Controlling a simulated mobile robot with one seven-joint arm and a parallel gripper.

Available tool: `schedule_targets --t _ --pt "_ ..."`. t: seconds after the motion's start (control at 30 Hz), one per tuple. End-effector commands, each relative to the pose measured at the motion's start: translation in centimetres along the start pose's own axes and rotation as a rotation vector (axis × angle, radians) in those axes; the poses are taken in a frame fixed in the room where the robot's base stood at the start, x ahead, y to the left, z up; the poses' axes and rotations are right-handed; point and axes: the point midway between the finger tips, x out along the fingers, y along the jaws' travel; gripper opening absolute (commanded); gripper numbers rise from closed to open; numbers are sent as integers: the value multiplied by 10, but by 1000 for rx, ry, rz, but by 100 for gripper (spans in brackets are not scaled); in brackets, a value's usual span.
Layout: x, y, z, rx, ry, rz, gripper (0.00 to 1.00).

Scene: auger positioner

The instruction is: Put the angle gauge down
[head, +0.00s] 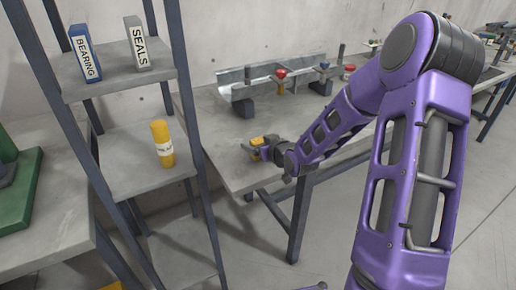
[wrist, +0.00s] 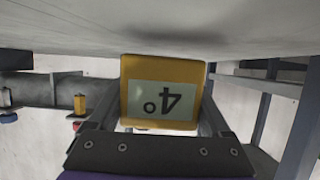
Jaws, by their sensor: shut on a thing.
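In the head view the gauge (head: 256,147) shows small and yellow at the tip of my gripper (head: 262,149), over the near-left part of the grey workbench (head: 226,135). In the wrist view the bench surface (wrist: 60,35) lies close to the gauge, with a dark shadow beside it. I cannot tell whether they touch.
A shelf rack (head: 122,82) with labelled boxes and a yellow cylinder (head: 162,143) stands left. The bench around the gripper looks clear.

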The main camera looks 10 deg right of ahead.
Motion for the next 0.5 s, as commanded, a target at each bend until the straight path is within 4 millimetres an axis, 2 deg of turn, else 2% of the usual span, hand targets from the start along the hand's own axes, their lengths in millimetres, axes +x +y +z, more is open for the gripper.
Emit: schedule_targets --t 0.03,0.1,0.47,0.5 --pt "4 0 9 2 -1 -1 13" --pt "6 0 13 1 0 0 13" --pt "7 0 17 -1 1 1 13" --pt "6 0 16 -1 0 1 89"
